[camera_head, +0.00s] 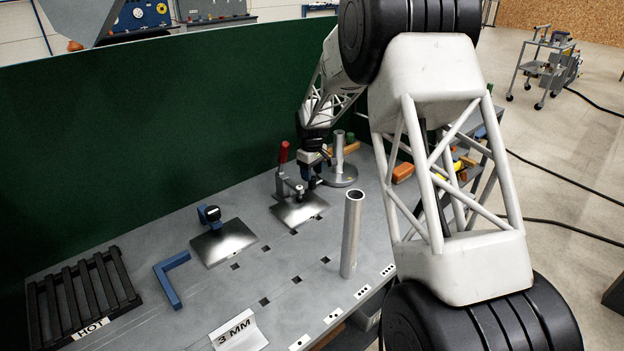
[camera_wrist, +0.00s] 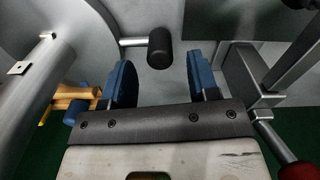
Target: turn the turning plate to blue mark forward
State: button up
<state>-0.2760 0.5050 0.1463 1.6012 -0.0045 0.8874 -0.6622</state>
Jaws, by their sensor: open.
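The turning plate (camera_head: 344,177) is a grey round disc with an upright grey post, near the back of the bench. In the wrist view its disc (camera_wrist: 75,22) fills the upper left, with the post at the left. A short rod with a black knob (camera_wrist: 159,48) sticks out from the disc's edge. My gripper (camera_head: 313,184) is beside the plate on its left in the head view. In the wrist view my gripper (camera_wrist: 161,80) is open, and the knob shows between and just beyond its blue fingertips, with gaps at both sides. I cannot make out a blue mark on the disc.
A toggle clamp with a red handle (camera_head: 283,152) stands close left of my gripper, over a metal sheet (camera_head: 300,211). A free-standing tube (camera_head: 352,235) is in front. Another sheet (camera_head: 223,244), a blue angle (camera_head: 170,281) and a black rack (camera_head: 82,296) lie left.

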jog(key=shift+f, duration=1.45)
grip_shut()
